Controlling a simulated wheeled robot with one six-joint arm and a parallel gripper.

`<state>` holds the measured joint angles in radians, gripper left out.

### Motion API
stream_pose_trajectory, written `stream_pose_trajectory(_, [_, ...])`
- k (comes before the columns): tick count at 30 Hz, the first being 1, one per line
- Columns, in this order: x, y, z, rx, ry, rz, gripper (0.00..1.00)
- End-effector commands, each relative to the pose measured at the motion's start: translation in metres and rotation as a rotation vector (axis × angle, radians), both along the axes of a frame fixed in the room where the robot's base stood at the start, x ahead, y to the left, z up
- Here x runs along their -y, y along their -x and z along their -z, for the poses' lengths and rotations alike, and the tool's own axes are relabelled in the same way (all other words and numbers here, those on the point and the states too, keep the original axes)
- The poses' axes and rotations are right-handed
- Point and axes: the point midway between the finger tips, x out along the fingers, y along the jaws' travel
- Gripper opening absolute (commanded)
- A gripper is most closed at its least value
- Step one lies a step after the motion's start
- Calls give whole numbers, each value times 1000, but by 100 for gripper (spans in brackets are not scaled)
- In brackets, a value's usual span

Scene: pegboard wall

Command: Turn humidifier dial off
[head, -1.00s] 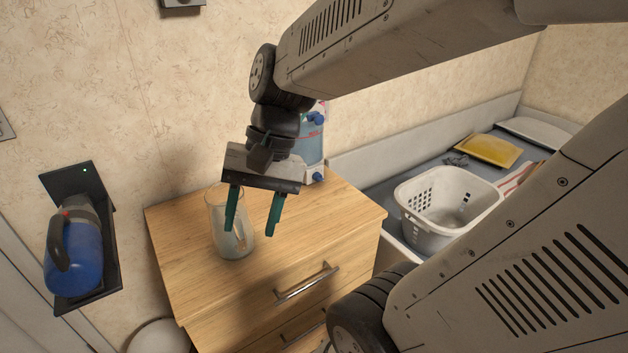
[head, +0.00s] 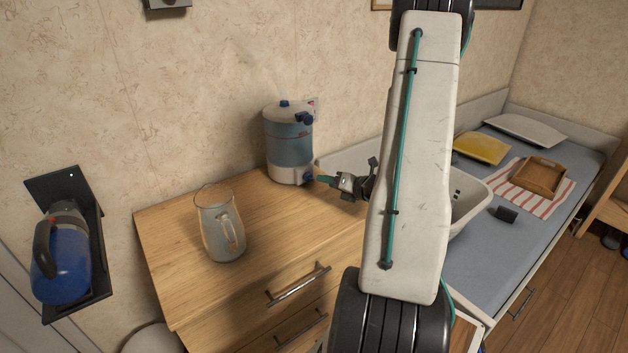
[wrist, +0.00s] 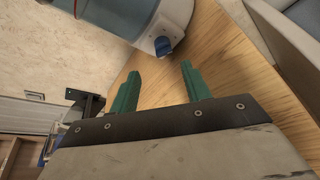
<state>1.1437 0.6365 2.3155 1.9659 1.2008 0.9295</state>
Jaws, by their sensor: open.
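The humidifier (head: 289,148) stands at the back right of the wooden dresser top, with a clear blue-grey tank and a white base. Its blue dial (head: 308,178) is low on the right of the base. The dial (wrist: 163,46) also shows in the wrist view, ahead of the fingers. My gripper (head: 322,179) is close to the right of the dial in the head view, partly foreshortened. In the wrist view my gripper (wrist: 157,85) has its two green fingers apart with nothing between them. The dial lies beyond the fingertips there, and contact is not visible.
A glass pitcher (head: 219,228) stands on the dresser (head: 270,225), left of the humidifier. A blue bottle (head: 62,255) sits in a black wall holder at the left. A white basket (head: 468,195) is on the bed, partly behind my arm.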

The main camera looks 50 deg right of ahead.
Motion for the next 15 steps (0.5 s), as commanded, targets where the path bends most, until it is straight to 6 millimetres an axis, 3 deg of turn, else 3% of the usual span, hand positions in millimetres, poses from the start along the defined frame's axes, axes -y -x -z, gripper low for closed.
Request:
stream_pose_trajectory(4, [5,-10,8,-1,-14,21,48])
stream_pose_trajectory(15, [6,-63,23,-1,-13,17,48])
